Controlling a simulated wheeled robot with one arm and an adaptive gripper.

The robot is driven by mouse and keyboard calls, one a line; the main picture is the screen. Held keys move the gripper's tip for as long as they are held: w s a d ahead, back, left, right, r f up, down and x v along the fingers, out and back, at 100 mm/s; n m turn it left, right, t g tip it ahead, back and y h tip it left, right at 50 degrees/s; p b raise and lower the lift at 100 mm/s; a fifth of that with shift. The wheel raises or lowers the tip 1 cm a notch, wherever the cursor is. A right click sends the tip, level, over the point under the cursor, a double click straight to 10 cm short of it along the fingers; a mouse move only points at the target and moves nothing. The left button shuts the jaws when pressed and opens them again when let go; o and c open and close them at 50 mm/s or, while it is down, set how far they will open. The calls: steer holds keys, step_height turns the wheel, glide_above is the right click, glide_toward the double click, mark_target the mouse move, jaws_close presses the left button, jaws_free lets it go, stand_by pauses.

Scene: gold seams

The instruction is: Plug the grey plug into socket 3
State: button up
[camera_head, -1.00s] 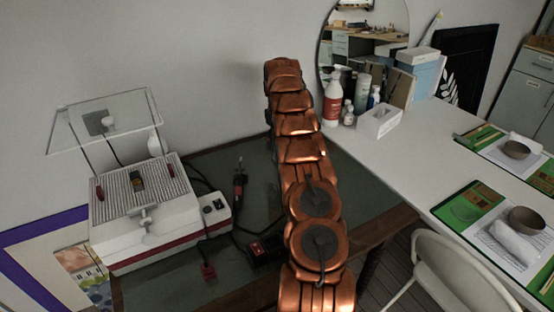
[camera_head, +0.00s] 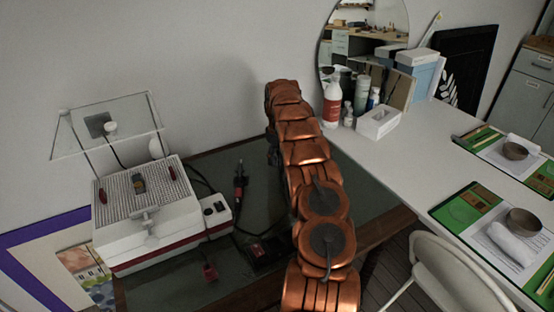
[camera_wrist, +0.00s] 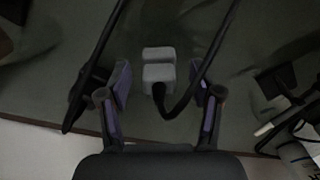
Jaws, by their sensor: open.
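The grey plug (camera_wrist: 158,73) shows in the wrist view as two pale grey blocks with a black cable curving away from the nearer one. My gripper (camera_wrist: 160,90) is open, with one purple-padded finger on each side of the plug. Gaps show between the plug and both fingers. In the head view my copper arm hides the plug and most of my gripper. A white strip with dark openings (camera_head: 216,213) stands beside the white machine. I cannot make out socket numbers, so socket 3 cannot be told.
The white machine (camera_head: 150,225) with a raised clear shield stands on the dark green table (camera_head: 185,290). A red plug (camera_head: 210,272), a black box with a red switch (camera_head: 262,250) and a corded tool (camera_head: 239,185) lie nearby. A white table (camera_head: 410,150) is at right.

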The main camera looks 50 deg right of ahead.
mark_target(277, 154)
steer(key=shift+f, duration=0.25)
steer(key=shift+c, duration=0.4)
steer(key=c, duration=1.1)
steer(key=shift+r, duration=0.1)
steer(key=shift+r+b, duration=0.5)
steer(key=shift+r, duration=0.7)
steer(key=shift+a+r, duration=0.1)
steer(key=shift+r, duration=0.45)
steer(key=shift+s+a+b, duration=0.35)
steer(key=shift+s+a, duration=0.05)
steer(key=shift+a, duration=0.2)
steer(key=shift+s+a+b, duration=0.3)
steer(key=shift+s+a, duration=0.1)
steer(key=shift+a, duration=0.2)
steer(key=s+a, duration=0.2)
steer(key=a, duration=0.1)
steer(key=s+a+r+b, duration=0.1)
steer(key=s+a, duration=0.1)
steer(key=a, duration=0.2)
steer(key=s+a+b, duration=0.1)
steer(key=s+a, duration=0.1)
steer(key=a, duration=0.2)
steer(key=shift+s+a+r, duration=0.1)
steer(key=shift+s+r, duration=0.1)
